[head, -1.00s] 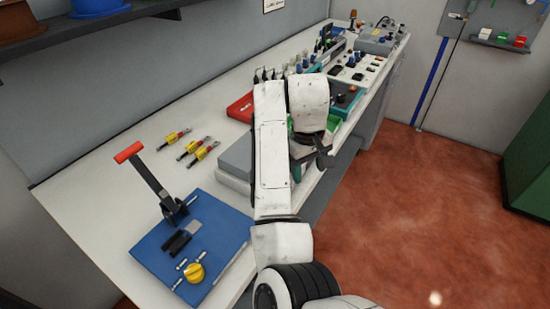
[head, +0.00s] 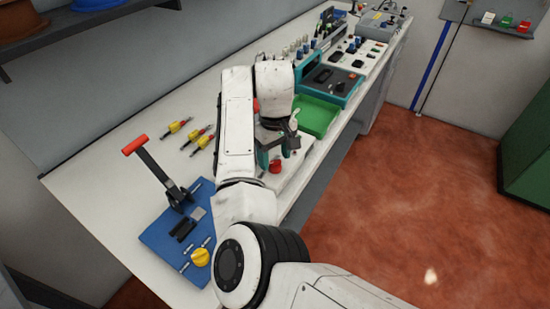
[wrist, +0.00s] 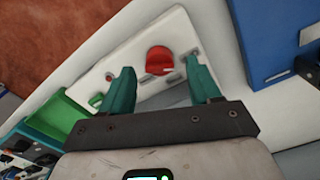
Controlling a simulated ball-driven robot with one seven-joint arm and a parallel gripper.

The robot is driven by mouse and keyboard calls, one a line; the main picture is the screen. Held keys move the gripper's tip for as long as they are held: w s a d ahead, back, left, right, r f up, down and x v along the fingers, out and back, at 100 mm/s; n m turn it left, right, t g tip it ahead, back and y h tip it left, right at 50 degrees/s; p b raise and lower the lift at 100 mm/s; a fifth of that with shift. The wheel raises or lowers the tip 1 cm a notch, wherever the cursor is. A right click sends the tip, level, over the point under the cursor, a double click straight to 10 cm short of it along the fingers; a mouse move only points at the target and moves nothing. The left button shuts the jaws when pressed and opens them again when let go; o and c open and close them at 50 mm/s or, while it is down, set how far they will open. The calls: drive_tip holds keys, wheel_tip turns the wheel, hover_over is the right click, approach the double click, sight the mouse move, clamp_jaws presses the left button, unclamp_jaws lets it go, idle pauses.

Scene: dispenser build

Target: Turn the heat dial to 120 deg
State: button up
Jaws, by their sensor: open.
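A red dial (wrist: 159,60) sits on a white panel (wrist: 180,28) in the wrist view. It is the likely heat dial; I cannot read its marks or setting. In the head view the red dial (head: 275,167) shows just below my gripper on the white panel (head: 290,178). My gripper (wrist: 158,72) is open and empty, its teal fingers pointing at the panel on either side of the red dial. I cannot tell how high above it they are. In the head view my gripper (head: 277,152) is partly hidden by my arm.
A blue board (head: 160,236) with a red-handled lever (head: 150,163) and a yellow knob (head: 200,257) is at the near left. Yellow-and-red tools (head: 176,126) lie on the bench.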

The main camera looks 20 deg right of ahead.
sight(275, 165)
drive_tip(key=shift+f, duration=1.1)
drive_tip(key=shift+c, duration=0.4)
drive_tip(key=c, duration=0.9)
drive_tip(key=shift+c, duration=0.2)
